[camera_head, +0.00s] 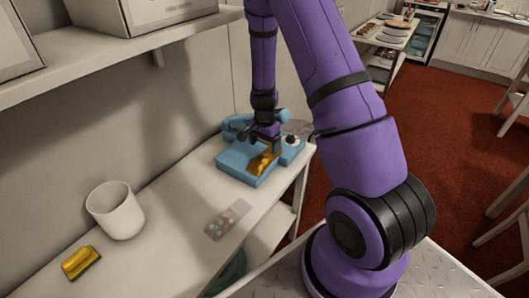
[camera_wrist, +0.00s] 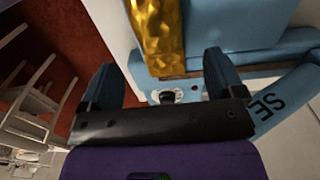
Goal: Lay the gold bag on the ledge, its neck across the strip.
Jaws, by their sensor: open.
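A gold bag (camera_head: 264,161) lies on the blue ledge (camera_head: 232,163) of a sealing device. My gripper (camera_head: 268,138) is just above the device, at the bag's far end. In the wrist view its fingers (camera_wrist: 163,85) are apart with nothing held between them. The device's lettered blue arm (camera_wrist: 285,98) is at the right. My fingers hide part of the device.
A white cup (camera_head: 116,210) and another gold packet (camera_head: 80,262) stand on the counter at the left. A shelf with boxes (camera_head: 120,45) overhangs the back. The counter between cup and device is clear.

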